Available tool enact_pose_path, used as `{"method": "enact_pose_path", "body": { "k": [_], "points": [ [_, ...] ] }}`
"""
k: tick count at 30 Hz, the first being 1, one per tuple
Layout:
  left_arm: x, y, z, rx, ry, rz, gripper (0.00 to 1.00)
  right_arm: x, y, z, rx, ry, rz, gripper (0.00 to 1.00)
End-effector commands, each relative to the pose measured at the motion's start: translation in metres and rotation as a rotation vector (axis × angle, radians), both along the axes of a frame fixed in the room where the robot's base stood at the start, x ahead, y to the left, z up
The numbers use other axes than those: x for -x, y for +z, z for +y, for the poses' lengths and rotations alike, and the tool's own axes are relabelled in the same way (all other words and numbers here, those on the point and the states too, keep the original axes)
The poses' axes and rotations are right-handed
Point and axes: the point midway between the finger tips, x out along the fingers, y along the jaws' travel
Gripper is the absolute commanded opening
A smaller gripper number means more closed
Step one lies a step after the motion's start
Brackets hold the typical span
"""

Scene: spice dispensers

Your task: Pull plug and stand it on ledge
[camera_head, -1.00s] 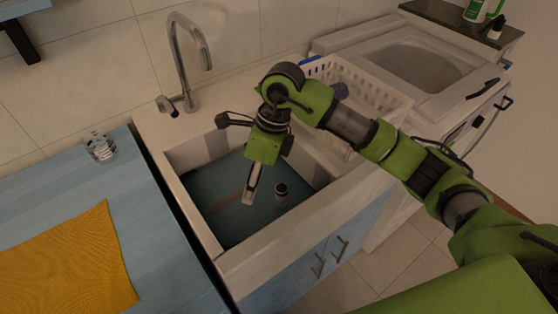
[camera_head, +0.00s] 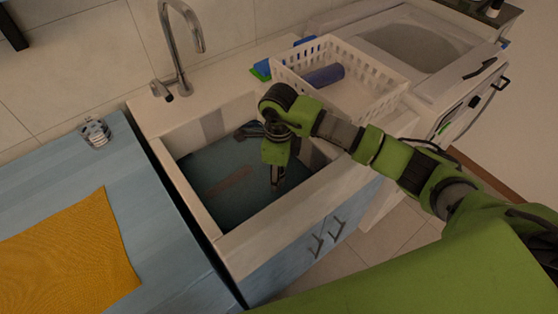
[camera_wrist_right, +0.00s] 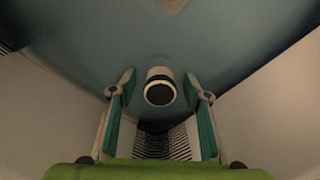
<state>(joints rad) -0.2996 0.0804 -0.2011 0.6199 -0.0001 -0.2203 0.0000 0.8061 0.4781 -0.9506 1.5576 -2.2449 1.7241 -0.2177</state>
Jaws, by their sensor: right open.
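The plug (camera_wrist_right: 159,88) is a short pale cylinder with a dark round top. In the right wrist view it sits between my right gripper's fingertips, with gaps on both sides. The sink (camera_head: 322,216) holds blue-tinted water. My right gripper (camera_head: 277,183) points down into the basin in the head view and hides the plug there. Its two teal-padded fingers are open around the plug in the wrist view (camera_wrist_right: 160,84). The ledge (camera_head: 217,113) is the pale sink rim, with a bare stretch at the back near the tap. My left gripper is not in view.
A chrome tap (camera_head: 183,45) rises behind the sink. A white basket (camera_head: 385,97) holding a blue roll (camera_head: 323,76) stands to the right. A glass (camera_head: 96,132) and a yellow cloth (camera_head: 75,255) lie on the left counter. The basin walls are close around my gripper.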

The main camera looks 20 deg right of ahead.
Motion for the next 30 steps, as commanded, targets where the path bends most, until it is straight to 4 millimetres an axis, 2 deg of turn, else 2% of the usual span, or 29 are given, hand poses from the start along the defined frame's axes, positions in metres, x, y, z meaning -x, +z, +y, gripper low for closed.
{"method": "enact_pose_path", "body": {
  "k": [6,16,21,23,24,26,30],
  "points": [
    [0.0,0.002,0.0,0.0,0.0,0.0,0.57,0.0,-0.02,0.0,-0.001,0.0,0.001,0.44],
    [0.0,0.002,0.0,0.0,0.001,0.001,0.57,0.0,-0.023,0.0,0.0,0.0,0.0,0.44],
    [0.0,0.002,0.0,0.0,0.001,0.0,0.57,0.0,-0.022,0.0,-0.001,0.0,-0.001,0.02],
    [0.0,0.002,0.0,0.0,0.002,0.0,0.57,0.0,-0.022,0.0,-0.001,0.0,-0.001,0.02],
    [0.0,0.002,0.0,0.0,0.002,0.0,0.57,0.0,-0.022,0.0,-0.001,0.0,-0.001,0.19],
    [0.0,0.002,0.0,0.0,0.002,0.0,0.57,0.0,-0.022,0.0,-0.001,0.0,-0.001,0.05],
    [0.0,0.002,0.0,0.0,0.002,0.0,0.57,0.0,-0.022,0.0,-0.001,0.0,-0.001,0.05]
  ]
}}
